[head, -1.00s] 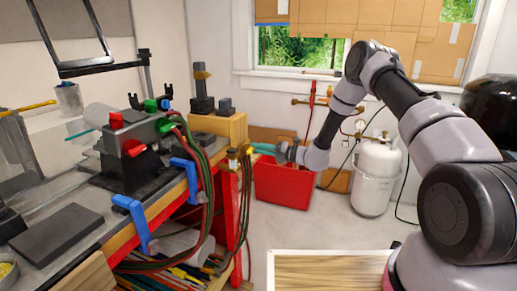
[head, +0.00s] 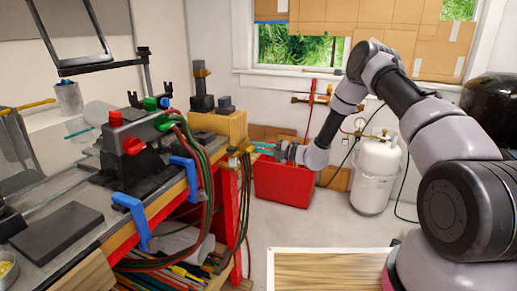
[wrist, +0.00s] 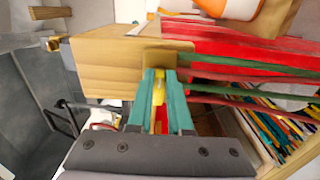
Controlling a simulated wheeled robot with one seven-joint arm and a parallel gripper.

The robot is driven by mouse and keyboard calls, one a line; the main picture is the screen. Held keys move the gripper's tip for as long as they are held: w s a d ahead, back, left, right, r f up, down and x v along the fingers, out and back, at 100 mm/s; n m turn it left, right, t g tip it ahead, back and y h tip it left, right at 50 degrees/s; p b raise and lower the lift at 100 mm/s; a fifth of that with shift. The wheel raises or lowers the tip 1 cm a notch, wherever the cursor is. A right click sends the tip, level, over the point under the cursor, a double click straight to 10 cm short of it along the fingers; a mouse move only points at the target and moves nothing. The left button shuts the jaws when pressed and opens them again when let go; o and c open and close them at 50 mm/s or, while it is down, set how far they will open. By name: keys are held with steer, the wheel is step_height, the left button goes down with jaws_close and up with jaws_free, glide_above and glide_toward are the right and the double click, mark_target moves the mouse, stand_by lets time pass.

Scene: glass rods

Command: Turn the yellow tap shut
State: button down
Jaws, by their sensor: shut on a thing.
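The yellow tap (head: 247,150) is at the right end of the workbench, by the tops of the hoses, below the wooden block. My gripper (head: 262,149) reaches it from the right, with its teal fingers pointing left. In the wrist view my gripper (wrist: 164,88) has a finger on each side of the yellow tap (wrist: 158,92) and is shut on it. The fingers and the tan block in front hide much of the tap, and its exact handle angle is hard to tell.
The workbench (head: 70,262) carries a black device (head: 137,150) with red, green and blue knobs. Hoses (head: 207,200) hang beside its red leg. A red box (head: 283,190) stands behind my gripper, and a white tank (head: 375,178) to the right. The floor between is clear.

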steer(key=c, duration=0.8)
jaws_free()
steer(key=shift+d, duration=0.1)
steer(key=shift+c, duration=0.2)
steer(key=v, duration=1)
steer(key=shift+s+d, duration=0.2)
steer(key=shift+d, duration=0.15)
